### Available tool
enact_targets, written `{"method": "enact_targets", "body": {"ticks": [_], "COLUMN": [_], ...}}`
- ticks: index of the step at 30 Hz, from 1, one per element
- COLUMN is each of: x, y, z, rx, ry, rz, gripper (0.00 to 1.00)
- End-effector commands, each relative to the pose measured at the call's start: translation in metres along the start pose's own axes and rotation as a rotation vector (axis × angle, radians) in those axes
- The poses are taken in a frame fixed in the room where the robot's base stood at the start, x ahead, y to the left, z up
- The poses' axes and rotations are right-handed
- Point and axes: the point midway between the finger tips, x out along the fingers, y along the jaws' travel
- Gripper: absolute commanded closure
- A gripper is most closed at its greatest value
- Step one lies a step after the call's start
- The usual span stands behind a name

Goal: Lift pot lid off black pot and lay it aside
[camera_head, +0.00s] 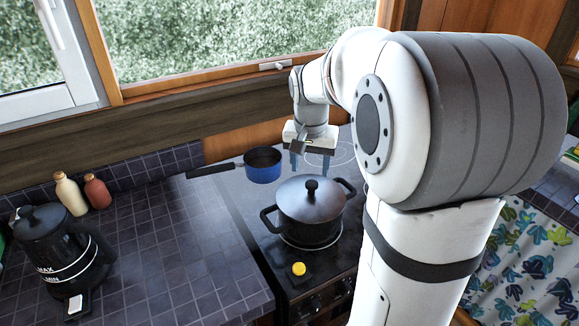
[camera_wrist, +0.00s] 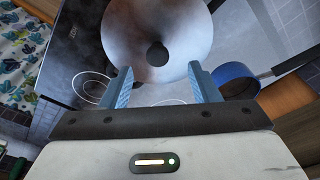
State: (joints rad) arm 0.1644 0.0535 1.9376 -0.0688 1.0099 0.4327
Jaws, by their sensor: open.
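The black pot (camera_head: 309,220) stands on the front part of the stove, with a handle on each side. Its dark lid (camera_head: 312,196) sits on top with a round black knob (camera_head: 311,185) in the middle. The lid also shows from above in the wrist view (camera_wrist: 185,30), with the knob (camera_wrist: 157,54) just beyond the fingertips. My gripper (camera_head: 310,168) is open and empty, behind and above the lid in the head view. Its two blue fingers (camera_wrist: 158,82) point toward the knob in the wrist view, apart from it.
A blue saucepan (camera_head: 263,172) with a long black handle stands left of my gripper. A yellow item (camera_head: 299,269) is at the stove front. A black kettle (camera_head: 58,250) and two bottles (camera_head: 84,192) stand far left. The tiled counter (camera_head: 185,250) between is clear.

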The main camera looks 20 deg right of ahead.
Motion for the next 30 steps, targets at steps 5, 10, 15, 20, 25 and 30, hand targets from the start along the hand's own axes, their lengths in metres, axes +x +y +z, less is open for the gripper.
{"method": "enact_targets", "body": {"ticks": [5, 10, 15, 20, 25, 30], "x": [0.01, 0.029, 0.052, 0.074, 0.08, 0.08], "y": [0.001, 0.001, 0.003, 0.003, 0.003, 0.003], "z": [-0.013, -0.012, -0.01, -0.009, -0.009, -0.009], "rx": [0.033, 0.033, 0.032, 0.031, 0.03, 0.03], "ry": [-0.006, -0.006, -0.008, -0.006, -0.003, -0.003], "rz": [0.008, 0.008, 0.008, 0.007, 0.006, 0.006], "gripper": [0.45, 0.45, 0.45, 0.45, 0.45, 0.48]}}
